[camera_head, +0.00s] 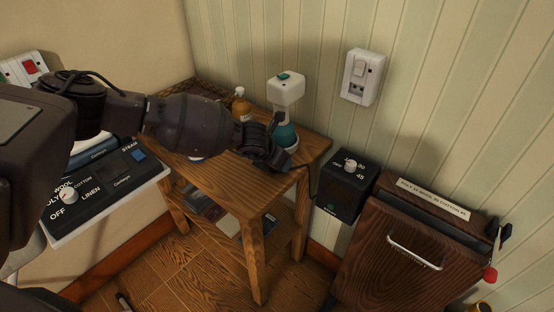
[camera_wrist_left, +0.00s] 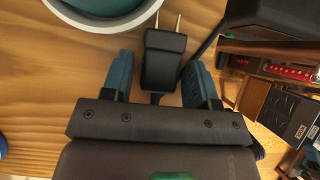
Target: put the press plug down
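The press plug (camera_wrist_left: 162,60) is black with two metal prongs. In the left wrist view it is between my left gripper's two blue fingers, with narrow gaps showing at its sides. It appears over the wooden table top, prongs pointing away from the gripper; I cannot tell whether it touches the wood. My left gripper (camera_wrist_left: 160,84) is open around it. In the head view the left gripper (camera_head: 268,158) is low over the right end of the wooden table (camera_head: 215,185), and the plug is not clearly visible there. My right gripper is not in view.
A white-and-teal bottle (camera_head: 286,88) stands right behind the left gripper, with an amber bottle (camera_head: 240,106) farther left. A black dial box (camera_head: 346,185) and a wooden press (camera_head: 385,250) are right of the table. A wall socket (camera_head: 362,77) is above.

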